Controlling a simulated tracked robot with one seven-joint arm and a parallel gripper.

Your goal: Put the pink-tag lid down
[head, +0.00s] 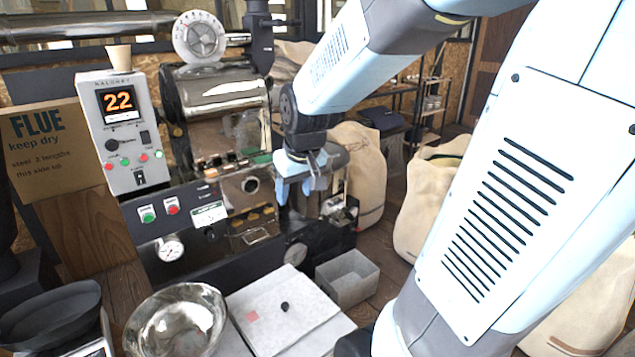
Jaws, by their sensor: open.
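The pink-tag lid (290,325) is a flat, light grey square panel with a small black knob near its middle and a pink tag on its left part. It lies flat at the bottom centre of the head view, and what is directly under it is hard to tell. My gripper (297,190) is open, with pale blue fingers pointing down in front of the roasting machine. It is above and well apart from the lid. Nothing shows between the fingers, though they are small in this view.
A shiny metal bowl (177,318) stands left of the lid, and a dark pan (50,308) on a scale is further left. An open grey bin (347,279) stands right of the lid. The roasting machine (215,150) is behind. Sacks (425,205) stand at right.

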